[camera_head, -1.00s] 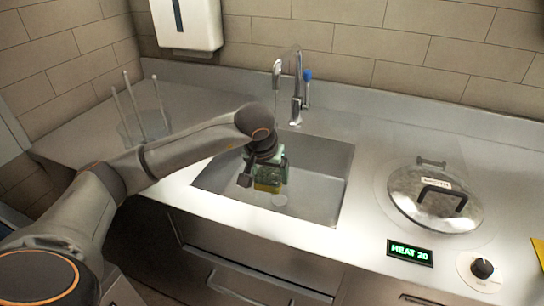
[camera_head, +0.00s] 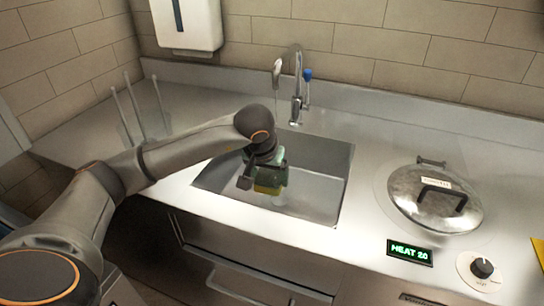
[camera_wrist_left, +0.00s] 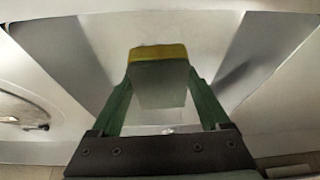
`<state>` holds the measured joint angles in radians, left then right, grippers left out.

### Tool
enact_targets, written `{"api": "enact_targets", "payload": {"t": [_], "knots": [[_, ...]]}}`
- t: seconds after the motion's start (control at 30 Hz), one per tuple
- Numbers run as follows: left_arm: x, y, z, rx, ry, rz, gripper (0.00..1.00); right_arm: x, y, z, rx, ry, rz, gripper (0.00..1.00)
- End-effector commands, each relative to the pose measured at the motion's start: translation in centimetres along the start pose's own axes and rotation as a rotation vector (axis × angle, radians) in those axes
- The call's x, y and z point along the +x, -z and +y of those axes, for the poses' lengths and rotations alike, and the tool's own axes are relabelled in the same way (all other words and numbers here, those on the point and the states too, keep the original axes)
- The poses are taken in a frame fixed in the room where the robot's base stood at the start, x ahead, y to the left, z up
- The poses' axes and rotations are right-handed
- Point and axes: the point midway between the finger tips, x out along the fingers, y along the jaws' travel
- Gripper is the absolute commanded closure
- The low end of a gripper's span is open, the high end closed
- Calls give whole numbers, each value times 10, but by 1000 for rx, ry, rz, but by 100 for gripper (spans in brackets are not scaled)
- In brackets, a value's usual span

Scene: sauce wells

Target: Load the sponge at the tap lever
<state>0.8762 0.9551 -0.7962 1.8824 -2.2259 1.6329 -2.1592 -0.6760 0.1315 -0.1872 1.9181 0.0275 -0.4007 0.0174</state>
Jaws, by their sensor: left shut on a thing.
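My left gripper (camera_head: 266,178) is inside the sink, below and in front of the tap. It is shut on the sponge (camera_head: 268,189), whose yellow layer shows at the bottom. In the left wrist view, the sponge (camera_wrist_left: 160,85) sits between the two green fingers of my left gripper (camera_wrist_left: 158,65), with a yellow band at its far end and a grey-green body. The tap (camera_head: 297,90) stands behind the sink with a curved spout. Its blue-tipped lever (camera_head: 308,75) is on the right side. My right gripper is not in view.
The sink (camera_head: 325,180) has raised walls around the gripper. A lidded round pan (camera_head: 405,195) sits to the right, near a green "HEAT 20" display (camera_head: 410,253) and a black knob (camera_head: 483,268). A clear holder with thin rods (camera_head: 133,115) stands at the back left.

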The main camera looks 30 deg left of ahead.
Motion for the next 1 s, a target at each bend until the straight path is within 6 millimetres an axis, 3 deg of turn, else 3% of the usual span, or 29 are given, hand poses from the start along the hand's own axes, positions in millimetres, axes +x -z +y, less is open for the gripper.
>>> {"api": "enact_targets", "payload": {"t": [0.43,1.0], "knots": [[-2,0,0,1,-1,1,65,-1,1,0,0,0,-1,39],[-50,-24,12,2,-1,1,65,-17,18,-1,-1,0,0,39]]}}
